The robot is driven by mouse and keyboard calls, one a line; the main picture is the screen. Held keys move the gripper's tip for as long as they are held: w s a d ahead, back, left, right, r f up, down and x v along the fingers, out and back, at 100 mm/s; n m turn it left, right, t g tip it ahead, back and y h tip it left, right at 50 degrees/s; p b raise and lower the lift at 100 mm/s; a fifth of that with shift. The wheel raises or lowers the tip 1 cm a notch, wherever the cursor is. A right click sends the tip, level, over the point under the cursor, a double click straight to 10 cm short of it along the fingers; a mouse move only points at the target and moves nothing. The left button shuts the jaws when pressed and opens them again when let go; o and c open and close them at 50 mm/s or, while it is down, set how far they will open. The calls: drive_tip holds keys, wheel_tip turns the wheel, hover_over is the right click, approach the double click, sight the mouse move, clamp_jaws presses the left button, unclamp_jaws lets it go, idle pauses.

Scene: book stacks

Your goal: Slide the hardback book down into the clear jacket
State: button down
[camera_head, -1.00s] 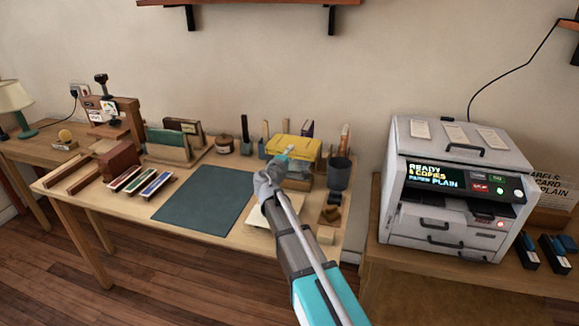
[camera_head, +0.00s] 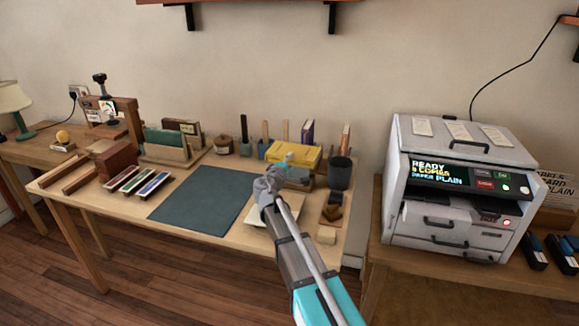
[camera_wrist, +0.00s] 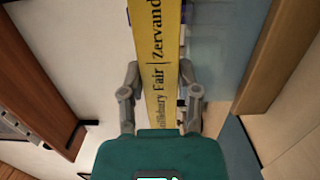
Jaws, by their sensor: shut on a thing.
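The yellow hardback book (camera_head: 303,154) is in my gripper (camera_wrist: 158,82). In the wrist view the jaws are shut on both sides of the book (camera_wrist: 156,40), with its lettered spine facing the camera. In the head view it is held over the right back part of the workbench, with a blue-grey block-like thing (camera_head: 299,178) close below it. The clear jacket cannot be made out for certain; a pale, see-through strip (camera_wrist: 199,38) shows right beside the book in the wrist view. My wrist hides part of the book's underside.
A dark grey cup (camera_head: 340,173) stands close right of the book. Pots with upright tools and a purple book (camera_head: 307,131) stand behind it. A dark green mat (camera_head: 202,194) lies left, bare. A printer (camera_head: 455,190) stands farther right.

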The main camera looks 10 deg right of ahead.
drive_tip(key=shift+f+b, duration=0.6)
drive_tip(key=shift+f, duration=0.05)
idle(0.3)
drive_tip(key=shift+c, duration=1.6)
unclamp_jaws()
drive_tip(key=shift+r, duration=0.15)
drive_tip(key=shift+r+p, duration=0.6)
drive_tip(key=shift+p, duration=0.15)
drive_tip(key=v, duration=1.2)
drive_tip(key=shift+f, duration=0.1)
